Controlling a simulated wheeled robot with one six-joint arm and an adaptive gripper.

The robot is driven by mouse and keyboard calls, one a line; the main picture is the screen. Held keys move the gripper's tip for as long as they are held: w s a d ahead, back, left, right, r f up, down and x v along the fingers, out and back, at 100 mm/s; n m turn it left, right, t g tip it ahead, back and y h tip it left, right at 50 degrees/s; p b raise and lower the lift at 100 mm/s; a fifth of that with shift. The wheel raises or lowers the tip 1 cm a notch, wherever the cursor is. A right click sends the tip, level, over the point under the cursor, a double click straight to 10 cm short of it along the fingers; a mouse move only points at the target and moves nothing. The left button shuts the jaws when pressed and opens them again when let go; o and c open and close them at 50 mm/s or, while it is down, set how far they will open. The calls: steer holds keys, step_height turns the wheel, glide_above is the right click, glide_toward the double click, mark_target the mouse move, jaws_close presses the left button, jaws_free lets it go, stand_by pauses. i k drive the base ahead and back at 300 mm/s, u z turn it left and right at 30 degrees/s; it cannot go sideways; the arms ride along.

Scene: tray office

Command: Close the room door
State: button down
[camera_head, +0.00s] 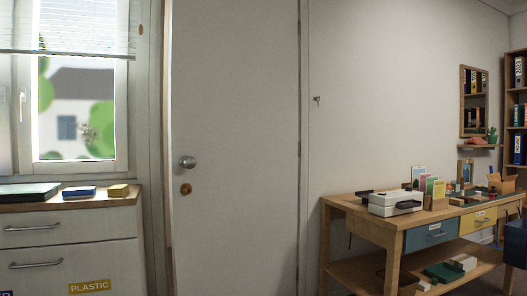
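The room door (235,120) is a tall pale grey panel in the middle of the head view. Its top and bottom run out of the picture. A round metal knob (187,162) sits near its left edge, with a brass lock plate (186,188) below it. A narrow vertical strip shows along the door's left edge, and a dark upright line runs along its right edge. I cannot tell from this view how far the door stands from its frame. My gripper is not in view.
A pale drawer cabinet (70,250) stands left, below a window (75,100). Bare wall (390,110) lies between door and shelf. Little floor shows.

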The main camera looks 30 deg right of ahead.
mark_target(233, 81)
steer(key=z, duration=0.35)
steer(key=i, duration=1)
